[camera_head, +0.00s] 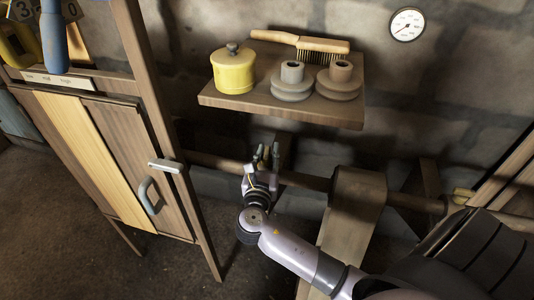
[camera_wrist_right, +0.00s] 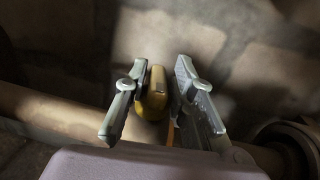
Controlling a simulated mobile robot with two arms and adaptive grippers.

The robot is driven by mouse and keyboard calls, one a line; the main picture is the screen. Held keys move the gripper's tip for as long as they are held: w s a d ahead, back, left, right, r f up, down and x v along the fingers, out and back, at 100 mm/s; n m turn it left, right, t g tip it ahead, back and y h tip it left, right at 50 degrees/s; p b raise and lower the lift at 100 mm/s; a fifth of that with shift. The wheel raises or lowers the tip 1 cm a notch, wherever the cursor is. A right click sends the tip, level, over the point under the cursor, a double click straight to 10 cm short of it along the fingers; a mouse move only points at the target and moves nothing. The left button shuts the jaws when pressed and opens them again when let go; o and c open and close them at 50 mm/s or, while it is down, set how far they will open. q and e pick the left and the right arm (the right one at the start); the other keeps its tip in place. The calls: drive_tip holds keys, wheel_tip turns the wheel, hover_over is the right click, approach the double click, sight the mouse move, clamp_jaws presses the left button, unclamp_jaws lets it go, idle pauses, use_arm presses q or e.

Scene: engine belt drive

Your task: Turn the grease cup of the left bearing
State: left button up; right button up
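My right gripper (camera_head: 266,156) reaches the horizontal shaft under the wall shelf. In the right wrist view its two fingers (camera_wrist_right: 160,92) stand apart on either side of a small yellow, rounded grease cup (camera_wrist_right: 153,92). The cup is close to the left finger, and a narrow gap shows on its right, so the gripper looks open around it. In the head view my gripper hides this cup and most of the left bearing. My left gripper is not in view.
The shaft (camera_head: 215,163) runs along the stone wall, with a belt (camera_head: 357,190) over it to the right. A small yellow part (camera_head: 462,196) sits farther right. Above, the shelf (camera_head: 240,103) holds a yellow pot (camera_head: 233,72), pulleys (camera_head: 291,82) and a brush (camera_head: 318,44). A wooden cabinet (camera_head: 122,140) stands left.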

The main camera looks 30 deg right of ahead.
drive_tip(key=shift+a, duration=0.15)
clamp_jaws()
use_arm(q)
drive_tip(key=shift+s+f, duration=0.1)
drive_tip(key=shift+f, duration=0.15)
use_arm(e)
drive_tip(key=shift+a, duration=0.1)
